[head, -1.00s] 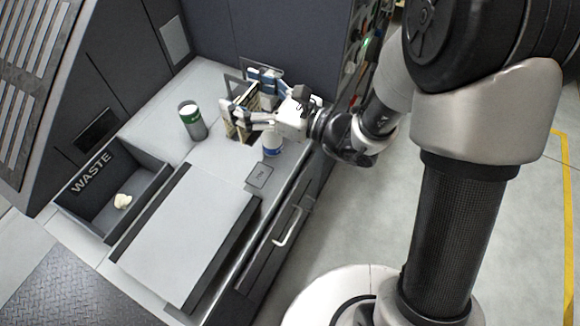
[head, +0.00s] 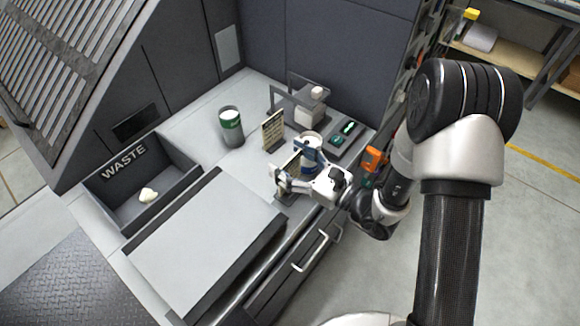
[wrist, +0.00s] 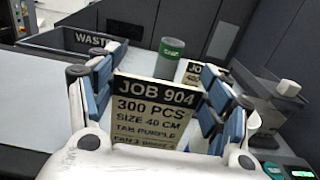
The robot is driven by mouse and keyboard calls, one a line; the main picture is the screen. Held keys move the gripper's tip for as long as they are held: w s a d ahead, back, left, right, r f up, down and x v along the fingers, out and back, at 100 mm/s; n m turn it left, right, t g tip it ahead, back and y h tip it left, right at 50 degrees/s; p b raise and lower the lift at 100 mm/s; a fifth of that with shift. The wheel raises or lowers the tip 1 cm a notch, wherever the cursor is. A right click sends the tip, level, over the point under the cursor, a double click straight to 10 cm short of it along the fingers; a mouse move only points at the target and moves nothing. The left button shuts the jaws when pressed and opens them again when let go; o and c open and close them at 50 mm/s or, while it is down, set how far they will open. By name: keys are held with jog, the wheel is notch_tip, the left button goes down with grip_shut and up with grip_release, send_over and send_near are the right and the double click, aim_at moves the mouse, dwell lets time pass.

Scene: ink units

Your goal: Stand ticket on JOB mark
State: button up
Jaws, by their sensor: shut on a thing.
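The ticket is a cream card with a black header reading JOB 904 (wrist: 155,108), upright between the fingers in the wrist view. My gripper (head: 291,168) is shut on it; its blue-padded fingers also show on both sides in the wrist view (wrist: 160,82). In the head view the held ticket is a thin edge-on sliver (head: 290,161). The dark JOB mark (head: 287,196) is partly visible below the gripper, on the front strip of the counter. I cannot tell whether the ticket's base touches it.
A second ticket (head: 273,131) stands behind, near a green-banded can (head: 231,127). A white and blue cup (head: 310,141) is close behind the gripper. The WASTE bin (head: 143,205) and a flat grey panel (head: 205,240) lie left.

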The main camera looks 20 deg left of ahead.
aim_at(292, 167)
jog(key=shift+f, duration=1.15)
jog(key=shift+f+b, duration=0.2)
jog(key=shift+b, duration=0.2)
jog(key=o, duration=1.1)
jog(key=shift+c, duration=0.2)
jog(key=shift+r, duration=0.1)
